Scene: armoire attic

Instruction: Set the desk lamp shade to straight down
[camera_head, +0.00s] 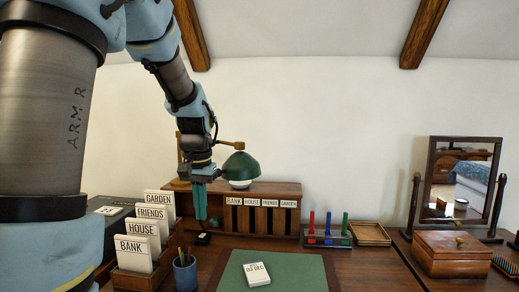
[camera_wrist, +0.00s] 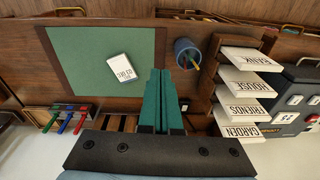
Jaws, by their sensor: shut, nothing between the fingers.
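The desk lamp stands at the back of the desk, behind my arm. Its green dome shade (camera_head: 240,166) hangs at the end of a brass arm (camera_head: 231,144), with the pale underside low and the opening facing roughly down; I cannot tell any slight tilt. Part of the lamp's stand is hidden by my arm. My gripper (camera_head: 201,217) points down in front and to the left of the shade, apart from it, with its green fingers shut and empty. The closed fingers also show in the wrist view (camera_wrist: 160,72), where the lamp is out of view.
A pigeonhole rack (camera_head: 263,213) with labelled slots stands under the shade. Labelled card holders (camera_head: 140,240) and a blue pencil cup (camera_head: 185,272) stand at left. Coloured pegs (camera_head: 328,232), a wooden tray (camera_head: 371,233), a box (camera_head: 452,254) and a mirror (camera_head: 462,181) are at right. The green mat (camera_head: 300,270) is mostly clear.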

